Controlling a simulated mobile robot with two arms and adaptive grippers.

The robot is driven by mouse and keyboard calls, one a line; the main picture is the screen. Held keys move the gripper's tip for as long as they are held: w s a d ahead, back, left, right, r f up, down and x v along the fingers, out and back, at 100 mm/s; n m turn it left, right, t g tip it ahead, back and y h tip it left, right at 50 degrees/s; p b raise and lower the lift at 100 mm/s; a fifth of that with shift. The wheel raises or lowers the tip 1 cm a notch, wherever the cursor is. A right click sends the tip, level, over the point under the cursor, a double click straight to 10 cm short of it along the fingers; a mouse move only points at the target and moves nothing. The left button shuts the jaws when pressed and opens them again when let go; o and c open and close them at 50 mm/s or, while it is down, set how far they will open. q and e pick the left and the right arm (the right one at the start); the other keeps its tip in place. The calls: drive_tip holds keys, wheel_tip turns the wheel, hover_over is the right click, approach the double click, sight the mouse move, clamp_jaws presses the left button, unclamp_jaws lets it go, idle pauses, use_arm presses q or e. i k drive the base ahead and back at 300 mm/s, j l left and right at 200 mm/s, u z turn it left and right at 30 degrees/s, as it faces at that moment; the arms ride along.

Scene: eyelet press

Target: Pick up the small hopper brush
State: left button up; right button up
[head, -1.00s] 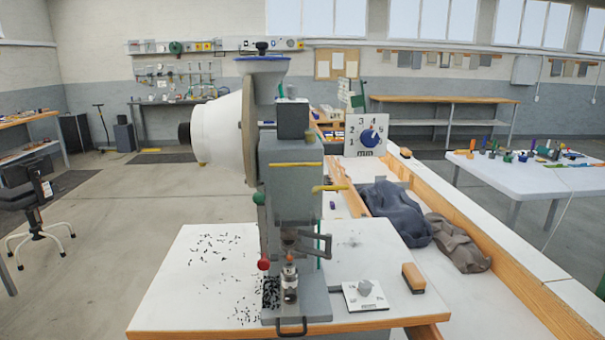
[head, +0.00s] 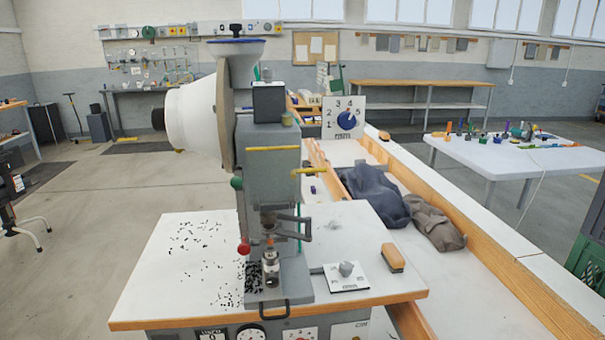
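A small block with an orange-brown top and a dark underside (head: 392,258), which looks like a brush, lies on the right part of the press table (head: 190,275). I cannot tell for sure that it is the hopper brush. It is just right of a white plate with a grey knob (head: 347,282). The grey eyelet press (head: 270,165) stands on the table, with a blue-rimmed hopper (head: 236,48) on top. Neither of my grippers is in view.
Small black bits (head: 200,235) are scattered over the table's left part. Dark cloth (head: 375,195) and brown cloth (head: 435,222) lie in the wood-edged trough behind it at right. A white table (head: 510,155) with small items stands further right.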

sight(393, 259)
drive_tip(key=i+z, duration=0.25)
drive_tip(key=i, duration=0.35)
drive_tip(key=i+j+z, duration=0.25)
drive_tip(key=i, duration=0.35)
